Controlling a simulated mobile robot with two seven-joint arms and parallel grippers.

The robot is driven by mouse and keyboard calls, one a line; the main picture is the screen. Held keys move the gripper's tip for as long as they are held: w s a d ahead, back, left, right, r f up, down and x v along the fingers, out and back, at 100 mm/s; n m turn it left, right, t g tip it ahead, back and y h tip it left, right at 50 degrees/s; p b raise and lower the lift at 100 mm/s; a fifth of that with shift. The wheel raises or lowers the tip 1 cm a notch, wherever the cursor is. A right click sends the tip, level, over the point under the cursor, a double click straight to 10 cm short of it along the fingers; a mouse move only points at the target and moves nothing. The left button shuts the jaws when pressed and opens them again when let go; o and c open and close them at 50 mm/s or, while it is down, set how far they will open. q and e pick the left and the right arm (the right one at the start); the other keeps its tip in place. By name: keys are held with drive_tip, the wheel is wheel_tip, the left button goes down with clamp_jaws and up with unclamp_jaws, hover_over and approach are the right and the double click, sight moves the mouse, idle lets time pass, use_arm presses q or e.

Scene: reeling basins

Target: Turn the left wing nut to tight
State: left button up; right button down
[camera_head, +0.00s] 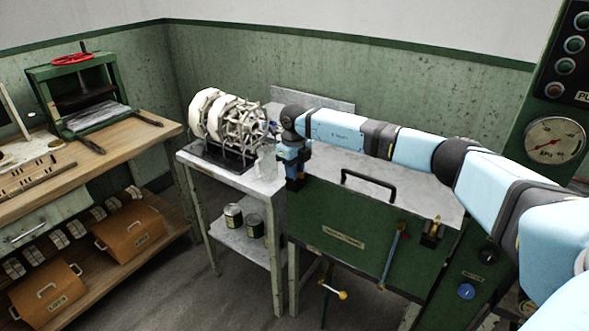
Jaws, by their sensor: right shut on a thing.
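My right arm reaches in from the right, across the lid of the green basin (345,235). My right gripper (293,184) points down at the front left corner of this basin and is shut on the left wing nut. The gripper hides that wing nut, so how it is turned cannot be told. A brass-coloured right wing nut (433,232) shows at the front right corner of the basin. The grey lid (400,190) lies flat on the basin, with a black handle (368,181) on it. My left gripper is not in view.
A small table (245,180) left of the basin carries a reel machine (232,122); two cans (234,216) stand on its lower shelf. A wooden bench (110,158) with a green press (85,85) is further left. A gauge panel (555,140) stands at the right.

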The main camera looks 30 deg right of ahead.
drive_tip(key=c, duration=1.1)
unclamp_jaws()
drive_tip(key=shift+o, duration=0.2)
wheel_tip(320, 180, up, 14)
drive_tip(key=shift+f, duration=0.1)
